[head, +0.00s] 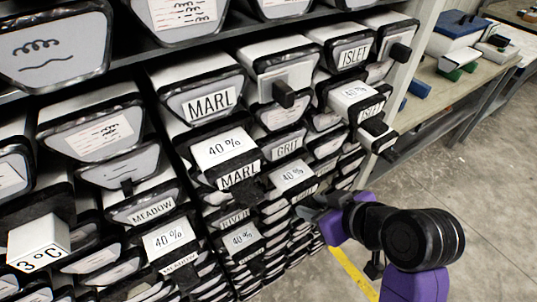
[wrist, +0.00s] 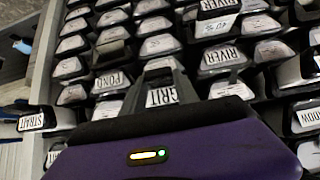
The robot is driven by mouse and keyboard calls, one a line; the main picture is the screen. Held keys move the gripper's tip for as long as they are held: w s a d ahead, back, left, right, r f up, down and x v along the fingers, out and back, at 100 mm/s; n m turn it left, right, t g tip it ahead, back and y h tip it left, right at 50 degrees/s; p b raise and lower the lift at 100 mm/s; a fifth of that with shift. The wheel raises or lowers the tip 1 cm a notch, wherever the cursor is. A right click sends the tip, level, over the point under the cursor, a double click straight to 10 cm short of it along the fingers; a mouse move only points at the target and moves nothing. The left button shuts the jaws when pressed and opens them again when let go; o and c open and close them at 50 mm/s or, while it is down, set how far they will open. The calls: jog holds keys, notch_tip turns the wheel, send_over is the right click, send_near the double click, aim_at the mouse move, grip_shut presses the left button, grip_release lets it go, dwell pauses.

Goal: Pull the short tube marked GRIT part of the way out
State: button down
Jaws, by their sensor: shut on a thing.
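In the wrist view a white label reading GRIT (wrist: 162,97), upside down, is on a tube end straight in front of my purple gripper (wrist: 160,80). Dark finger parts lie close around that end, and my gripper is shut on it. In the head view my gripper (head: 308,203) is at the front of a tube that sticks out with 40 % on its top (head: 292,176). The gripper covers most of that tube's front label. Another label reading GRIT (head: 287,146) shows just above it, clear of the gripper.
Tubes marked MARL (head: 238,176), RIVER (head: 235,218) and ISLET (head: 372,108) are around it, and some stick out of the rack. Open floor (head: 450,210) lies to the right, with a bench (head: 470,85) beyond.

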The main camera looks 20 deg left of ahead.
jog(key=s+d+p, duration=0.4)
jog(key=s+d, duration=0.5)
jog(key=d, duration=0.3)
jog(key=shift+s+p, duration=0.3)
dwell(0.9)
jog(key=shift+d, duration=0.1)
jog(key=c, duration=0.8)
grip_release()
jog(key=shift+c, duration=0.2)
